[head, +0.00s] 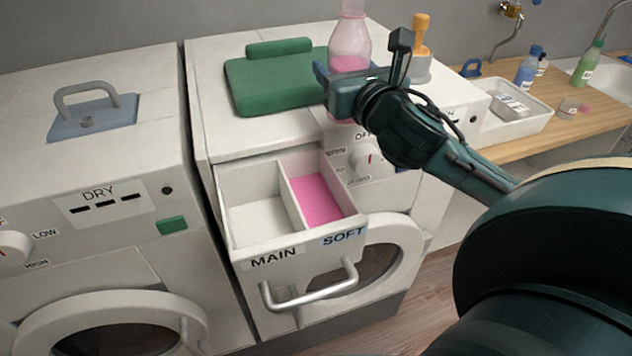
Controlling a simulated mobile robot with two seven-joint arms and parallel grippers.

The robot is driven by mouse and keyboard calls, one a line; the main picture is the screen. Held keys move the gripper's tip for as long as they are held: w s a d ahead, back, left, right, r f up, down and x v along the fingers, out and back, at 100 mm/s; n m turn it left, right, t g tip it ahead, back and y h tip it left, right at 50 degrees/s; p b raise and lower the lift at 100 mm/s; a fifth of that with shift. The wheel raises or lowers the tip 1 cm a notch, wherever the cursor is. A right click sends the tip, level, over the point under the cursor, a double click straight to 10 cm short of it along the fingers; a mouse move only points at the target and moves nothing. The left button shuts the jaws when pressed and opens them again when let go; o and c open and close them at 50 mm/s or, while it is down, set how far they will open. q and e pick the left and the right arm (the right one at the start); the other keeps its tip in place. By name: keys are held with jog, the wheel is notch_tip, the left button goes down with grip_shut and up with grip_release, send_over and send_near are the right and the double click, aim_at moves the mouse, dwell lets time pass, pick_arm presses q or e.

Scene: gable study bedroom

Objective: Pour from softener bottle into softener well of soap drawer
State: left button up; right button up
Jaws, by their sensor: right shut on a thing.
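The softener bottle (350,40) is clear with pink liquid in its lower part. My right gripper (345,88) is shut on it and holds it upright over the washer, behind the open drawer; the jaws hide part of it. The soap drawer (236,240) is pulled out from the washer front. Its left compartment, above the MAIN label (274,258), looks white and empty. The softener well (318,200), on the right above the SOFT label (343,236), has pink across its floor. My left gripper is not in view.
An orange-handled object (421,35) stands right of the bottle. A white tray (515,130) and several bottles stand on the wooden counter (572,100). A dryer (85,130) is at left.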

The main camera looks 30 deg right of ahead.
aim_at(346, 38)
jog(key=shift+r, duration=2.55)
jog(key=shift+s, duration=0.1)
